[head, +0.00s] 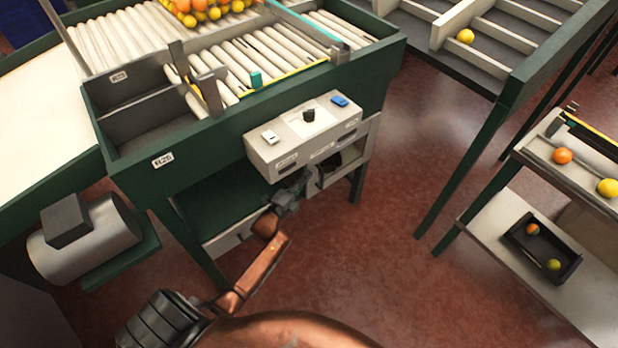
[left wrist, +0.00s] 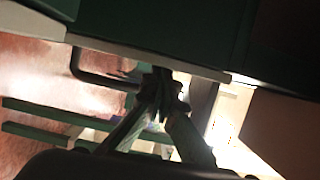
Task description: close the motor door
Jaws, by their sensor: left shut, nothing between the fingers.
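The green sorting machine (head: 215,140) has an open compartment under its control box. A light grey panel (head: 228,238) shows low in that compartment, and another pale part (head: 366,150) with a dark opening stands at its right; I cannot tell for sure which is the motor door. My left gripper (head: 300,183) is shut and empty, just below the control box. In the left wrist view the shut fingertips (left wrist: 163,82) are close to a pale panel edge (left wrist: 150,58) and a dark bar handle (left wrist: 92,76). Contact cannot be told. My right gripper is not in view.
The control box (head: 305,135) hangs right above my left gripper. A grey cylindrical motor (head: 90,240) sits at the machine's left. A shelf (head: 505,210) with a dark tray (head: 517,236) stands at the right. Red floor between is clear.

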